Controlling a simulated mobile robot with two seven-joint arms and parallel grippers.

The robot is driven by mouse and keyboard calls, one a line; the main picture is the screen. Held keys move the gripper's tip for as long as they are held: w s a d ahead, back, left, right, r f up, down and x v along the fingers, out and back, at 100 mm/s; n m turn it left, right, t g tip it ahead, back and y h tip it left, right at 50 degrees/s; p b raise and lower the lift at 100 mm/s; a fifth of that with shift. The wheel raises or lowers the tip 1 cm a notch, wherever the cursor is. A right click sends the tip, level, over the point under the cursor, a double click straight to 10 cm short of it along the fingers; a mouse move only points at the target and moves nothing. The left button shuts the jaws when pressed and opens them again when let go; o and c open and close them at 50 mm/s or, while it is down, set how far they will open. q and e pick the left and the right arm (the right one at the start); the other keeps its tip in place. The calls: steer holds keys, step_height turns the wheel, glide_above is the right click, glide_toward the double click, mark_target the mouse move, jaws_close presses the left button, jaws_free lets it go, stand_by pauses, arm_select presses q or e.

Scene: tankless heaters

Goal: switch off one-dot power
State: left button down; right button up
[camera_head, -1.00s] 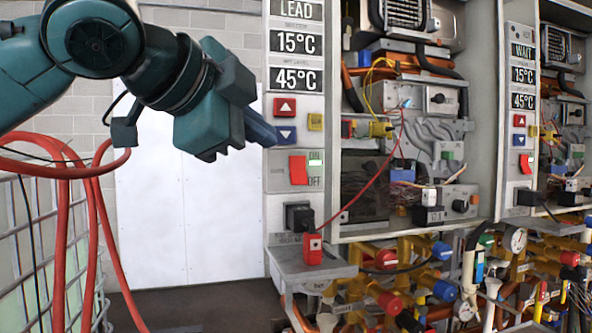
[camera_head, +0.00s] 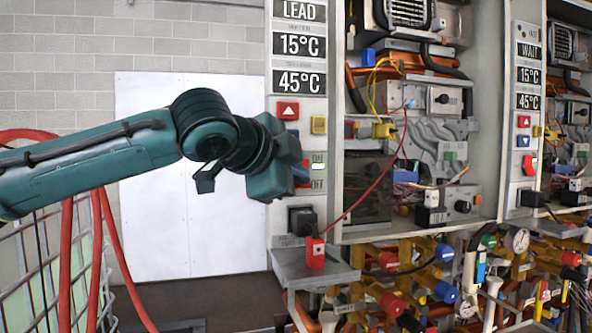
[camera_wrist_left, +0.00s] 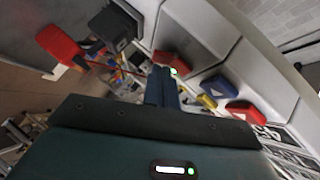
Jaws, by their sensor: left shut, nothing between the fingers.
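The left heater's red power switch (camera_wrist_left: 172,61) sits on its grey control panel, beside a lit green ON light. In the head view the switch is mostly hidden behind my left gripper (camera_head: 301,174). My left gripper is shut and empty, its fingertips right in front of the switch. In the left wrist view its dark blue fingers (camera_wrist_left: 161,86) point at the switch; I cannot tell whether they touch it. The ON light (camera_head: 319,166) shows green in the head view too. I cannot make out a dot mark. My right gripper is not in view.
Above the switch are a red up button (camera_head: 288,111) and a yellow button (camera_head: 319,125). Below are a black plug (camera_head: 301,220) and a red plug block (camera_head: 315,252) on a shelf. A second heater panel (camera_head: 525,110) stands at right. White doors (camera_head: 170,230) are behind my arm.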

arm_select(q)
steer(key=shift+w+f, duration=0.15)
steer(key=shift+w, duration=0.05)
stand_by(0.3)
